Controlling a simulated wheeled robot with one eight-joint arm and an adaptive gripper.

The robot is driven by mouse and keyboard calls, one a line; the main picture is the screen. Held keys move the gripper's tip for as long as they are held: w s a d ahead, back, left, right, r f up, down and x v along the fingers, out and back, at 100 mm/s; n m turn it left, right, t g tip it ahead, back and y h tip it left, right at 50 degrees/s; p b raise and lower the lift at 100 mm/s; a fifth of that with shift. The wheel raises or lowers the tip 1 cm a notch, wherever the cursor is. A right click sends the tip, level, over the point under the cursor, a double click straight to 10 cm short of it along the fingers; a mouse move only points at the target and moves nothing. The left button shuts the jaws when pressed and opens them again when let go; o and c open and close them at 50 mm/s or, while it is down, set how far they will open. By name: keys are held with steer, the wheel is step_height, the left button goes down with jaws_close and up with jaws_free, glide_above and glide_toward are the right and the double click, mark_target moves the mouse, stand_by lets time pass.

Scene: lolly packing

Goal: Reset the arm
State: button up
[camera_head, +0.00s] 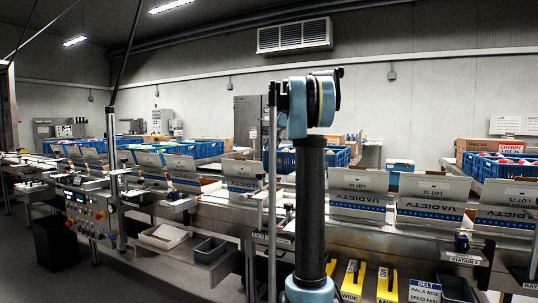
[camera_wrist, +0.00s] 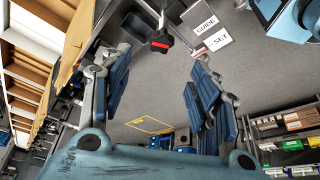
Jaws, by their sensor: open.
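My arm (camera_head: 310,190) stands upright in the middle of the head view, a black column with blue joints. Its top joint (camera_head: 310,103) is above the line of cartons. In the wrist view my gripper (camera_wrist: 162,65) has its two blue-padded fingers spread wide apart. I cannot make out the gripper in the head view.
Open cartons marked VARIETY (camera_head: 358,193) line the conveyor behind my arm. Blue crates (camera_head: 500,166) stand beyond it. A control panel (camera_head: 85,212) is at left. Yellow guide pieces (camera_head: 387,285) are in front. A GUIDE SET label (camera_wrist: 212,33) shows in the wrist view.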

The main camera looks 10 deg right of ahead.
steer(key=s+a+f+m+t+h, duration=0.15)
steer(key=s+f+m, duration=0.45)
steer(key=s+f, duration=0.9)
steer(key=s+a+f+m+h, duration=0.2)
steer(key=s+f+m, duration=0.7)
steer(key=s, duration=1.1)
steer(key=s+f+m, duration=0.1)
steer(key=s+f, duration=0.3)
steer(key=f, duration=0.4)
steer(key=s+f, duration=0.5)
steer(key=f, duration=0.3)
steer(key=shift+d+m+h, duration=0.35)
steer(key=shift+m+h, duration=0.05)
steer(key=shift+h, duration=0.05)
steer(key=shift+w, duration=0.1)
steer(key=shift+w+f, duration=0.2)
steer(key=shift+w, duration=0.25)
